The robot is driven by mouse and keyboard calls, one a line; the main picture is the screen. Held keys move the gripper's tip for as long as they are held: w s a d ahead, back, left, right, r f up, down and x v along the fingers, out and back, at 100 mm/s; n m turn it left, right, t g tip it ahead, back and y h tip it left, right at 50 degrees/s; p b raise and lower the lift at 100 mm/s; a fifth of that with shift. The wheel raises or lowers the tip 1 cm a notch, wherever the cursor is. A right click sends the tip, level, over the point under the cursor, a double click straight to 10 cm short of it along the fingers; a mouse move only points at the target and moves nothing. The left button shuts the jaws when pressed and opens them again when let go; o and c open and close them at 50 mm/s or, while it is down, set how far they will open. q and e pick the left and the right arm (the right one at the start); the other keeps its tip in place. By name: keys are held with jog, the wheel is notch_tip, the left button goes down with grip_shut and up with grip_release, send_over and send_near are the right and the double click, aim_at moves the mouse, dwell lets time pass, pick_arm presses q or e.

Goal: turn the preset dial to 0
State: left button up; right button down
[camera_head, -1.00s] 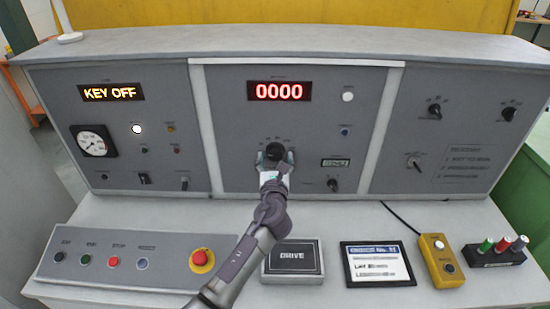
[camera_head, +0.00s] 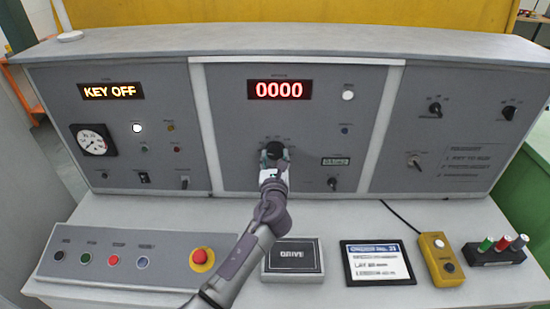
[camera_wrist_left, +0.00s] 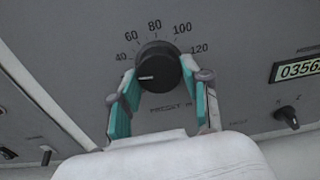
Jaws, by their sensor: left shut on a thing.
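A round black dial (camera_head: 274,150) sits on the middle panel below the red display (camera_head: 279,90) reading 0000. In the left wrist view, the dial (camera_wrist_left: 158,70) has a printed scale with 40, 60, 80, 100 and 120 around its top. Its white pointer line faces left, a little below the 40. My left gripper (camera_head: 273,160) is shut on the dial, with its teal finger pads (camera_wrist_left: 164,97) on either side of it. The label under the dial is too blurred to read surely. My right gripper is not in view.
A small counter display (camera_head: 335,161) and a small selector knob (camera_head: 333,184) sit right of the dial. A yellow KEY OFF display (camera_head: 110,91) is on the left panel. The desk holds a DRIVE box (camera_head: 293,260), a card (camera_head: 378,263) and a red emergency button (camera_head: 201,258).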

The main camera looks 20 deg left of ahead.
pick_arm(q)
jog(key=n+b, duration=0.2)
jog(key=n, duration=0.3)
jog(key=shift+n, duration=0.3)
jog(key=n+b, duration=0.2)
jog(key=n, duration=0.2)
jog(key=shift+d+n, duration=0.1)
jog(key=shift+n, duration=0.2)
jog(key=shift+r, duration=0.1)
jog(key=o, duration=1.2)
jog(key=shift+c, duration=0.2)
jog(key=v, duration=1.2)
